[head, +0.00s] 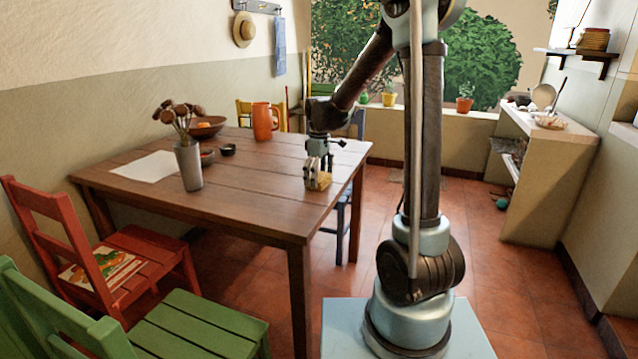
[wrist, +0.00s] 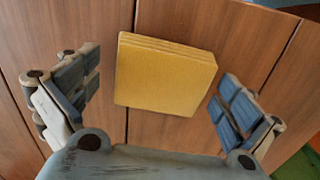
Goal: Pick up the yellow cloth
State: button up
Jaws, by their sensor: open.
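The yellow cloth (wrist: 165,75) is a folded square with several layers showing along its far edge. It lies flat on the wooden table (head: 240,205). My gripper (wrist: 165,98) is open, with one finger pad to the left of the cloth and one to the right, both apart from it in the wrist view. In the head view my gripper (head: 318,180) points down over the table's right part, and the cloth (head: 324,182) shows partly behind its fingers.
On the table are an orange pitcher (head: 265,122), a brown bowl (head: 205,127), small dark bowls (head: 228,149), a grey vase (head: 188,167) with dried stems and a white sheet (head: 148,167). Red (head: 150,247) and green (head: 200,325) chairs stand at the front left. The tabletop around the cloth is clear.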

aim_at(319, 176)
jog(key=c, duration=0.8)
jog(key=shift+c, duration=0.2)
notch_tip(319, 176, up, 10)
jog(key=shift+r, duration=0.1)
